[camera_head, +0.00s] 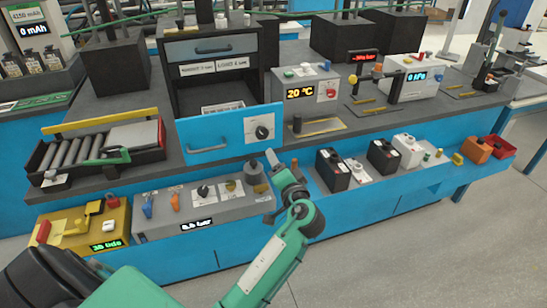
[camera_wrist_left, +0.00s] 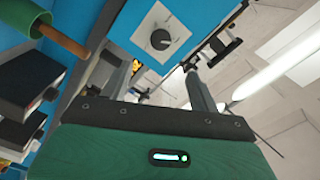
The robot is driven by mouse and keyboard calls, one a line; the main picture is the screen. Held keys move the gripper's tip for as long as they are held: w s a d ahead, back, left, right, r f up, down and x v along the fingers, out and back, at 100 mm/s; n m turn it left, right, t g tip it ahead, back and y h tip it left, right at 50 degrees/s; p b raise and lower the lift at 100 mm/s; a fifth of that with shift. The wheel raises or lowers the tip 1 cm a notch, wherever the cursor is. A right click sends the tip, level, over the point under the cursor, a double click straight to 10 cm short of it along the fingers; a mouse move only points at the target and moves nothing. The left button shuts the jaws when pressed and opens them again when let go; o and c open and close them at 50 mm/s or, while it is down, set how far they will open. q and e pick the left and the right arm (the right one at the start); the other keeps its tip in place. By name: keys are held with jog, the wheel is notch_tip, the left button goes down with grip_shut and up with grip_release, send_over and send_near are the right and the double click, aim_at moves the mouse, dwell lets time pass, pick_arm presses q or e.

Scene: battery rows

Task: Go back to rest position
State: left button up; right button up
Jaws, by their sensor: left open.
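My left arm (camera_head: 262,262), green with dark joints, comes up from the bottom of the head view and bends at a joint by the bench front. My left gripper (camera_head: 272,162) is small and partly hidden there, close to the bench's front edge, just below the blue panel's dial. In the left wrist view the left gripper (camera_wrist_left: 160,82) is open, its dark fingers apart with nothing seen between them. Beyond them is the black dial (camera_wrist_left: 160,40) on a white plate on the blue panel. My right gripper is not in view.
The open blue front panel (camera_head: 214,143) of a dark cabinet juts over the grey bench. A grey control box (camera_head: 165,228) and a yellow box (camera_head: 70,240) stand to the left. Several black and white batteries (camera_head: 382,158) stand to the right. Floor at the lower right is clear.

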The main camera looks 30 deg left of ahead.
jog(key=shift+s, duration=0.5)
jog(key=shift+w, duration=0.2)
